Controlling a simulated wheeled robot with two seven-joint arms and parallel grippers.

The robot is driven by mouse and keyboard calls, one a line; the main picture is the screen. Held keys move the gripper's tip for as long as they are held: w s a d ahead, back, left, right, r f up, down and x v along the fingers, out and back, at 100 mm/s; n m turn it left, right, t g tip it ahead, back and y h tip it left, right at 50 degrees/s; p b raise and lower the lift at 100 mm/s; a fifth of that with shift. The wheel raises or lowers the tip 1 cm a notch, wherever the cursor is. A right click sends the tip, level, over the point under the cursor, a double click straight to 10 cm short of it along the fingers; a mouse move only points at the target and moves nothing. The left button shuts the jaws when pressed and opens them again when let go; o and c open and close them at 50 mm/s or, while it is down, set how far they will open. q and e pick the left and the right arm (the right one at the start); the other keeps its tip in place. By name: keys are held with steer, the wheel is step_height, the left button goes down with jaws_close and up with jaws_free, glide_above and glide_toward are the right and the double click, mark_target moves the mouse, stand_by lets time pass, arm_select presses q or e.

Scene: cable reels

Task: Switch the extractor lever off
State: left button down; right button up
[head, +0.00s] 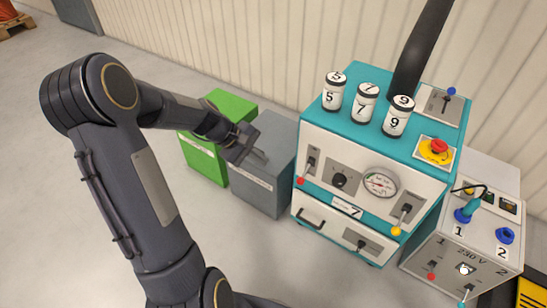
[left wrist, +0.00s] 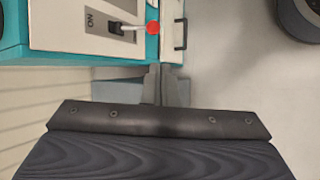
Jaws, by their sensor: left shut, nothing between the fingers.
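A teal and cream machine (head: 330,215) has several levers. A red-knobbed lever (head: 301,180) is at the left of its front, its knob hanging low; it also shows in the left wrist view (left wrist: 153,28), pointing away from a label that reads ON. A yellow-knobbed lever (head: 396,231) points down at the front right. A blue-knobbed lever (head: 451,92) is on the top panel. I cannot read which one is the extractor lever. My left gripper (head: 262,157) is shut and empty, left of the machine's front and apart from the red knob. My right gripper is out of view.
A green bin (head: 205,158) and a grey bin (head: 262,190) stand left of the machine. Several numbered cylinders (head: 365,103) and a red emergency button (head: 439,146) are on its top. A grey 230 V box (head: 440,255) stands at the right. Open floor lies in front.

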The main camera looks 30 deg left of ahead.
arm_select(q)
steer(key=shift+s+a+r+p, duration=0.3)
steer(key=shift+s+a+r, duration=0.65)
steer(key=shift+s, duration=0.1)
steer(key=s+d+r+m+y, duration=0.1)
steer(key=s+d+r+m, duration=0.5)
steer(key=s+d+r, duration=0.25)
steer(key=s+d+r+m+t+y, duration=0.1)
steer(key=s+d+m, duration=0.25)
steer(key=s, duration=0.25)
steer(key=s+d+r+m+y, duration=0.1)
steer(key=s+d+m, duration=0.1)
steer(key=s+m, duration=0.3)
step_height(320, 180, up, 27)
steer(key=n+p, duration=0.1)
steer(key=p, duration=2.6)
steer(key=shift+s+a+f, duration=0.2)
steer(key=shift+s, duration=0.1)
